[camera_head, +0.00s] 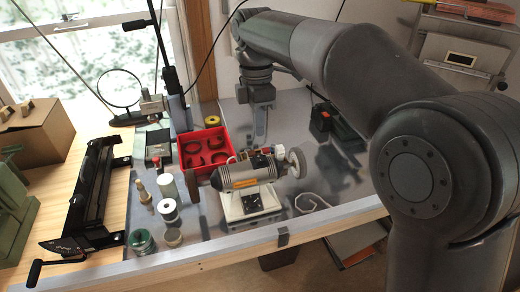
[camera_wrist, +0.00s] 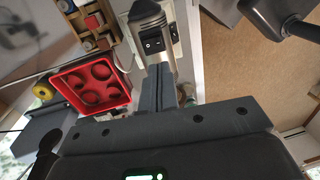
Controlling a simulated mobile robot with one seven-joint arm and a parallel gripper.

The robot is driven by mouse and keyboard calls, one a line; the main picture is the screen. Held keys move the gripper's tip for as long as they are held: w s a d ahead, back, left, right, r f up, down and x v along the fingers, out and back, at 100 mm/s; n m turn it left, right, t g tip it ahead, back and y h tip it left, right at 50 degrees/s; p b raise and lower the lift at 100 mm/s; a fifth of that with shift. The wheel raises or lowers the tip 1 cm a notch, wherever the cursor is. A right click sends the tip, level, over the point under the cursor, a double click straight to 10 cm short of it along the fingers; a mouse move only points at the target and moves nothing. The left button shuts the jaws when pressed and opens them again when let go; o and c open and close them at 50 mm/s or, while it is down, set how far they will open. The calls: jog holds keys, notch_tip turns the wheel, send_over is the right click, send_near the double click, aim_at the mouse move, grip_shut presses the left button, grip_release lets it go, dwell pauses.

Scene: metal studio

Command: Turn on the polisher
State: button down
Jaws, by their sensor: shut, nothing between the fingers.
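The polisher (camera_head: 238,176) is a grey and silver motor on a pale base, with a round wheel at each end. It stands on the metal-topped bench. Its dark switch panel (camera_head: 252,203) is on the front of the base. In the head view my gripper (camera_head: 260,138) hangs above the bench, beyond the polisher.
A red tray (camera_head: 214,132) with round cut-outs sits left of the polisher. Several small cylinders (camera_head: 168,187) stand at the front left. A black lever tool (camera_head: 92,195) lies farther left.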

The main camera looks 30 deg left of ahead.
aim_at(261, 161)
jog(key=f, duration=0.7)
jog(key=shift+s+d+f, duration=0.25)
jog(key=shift+s+d, duration=0.1)
jog(key=shift+f, duration=0.1)
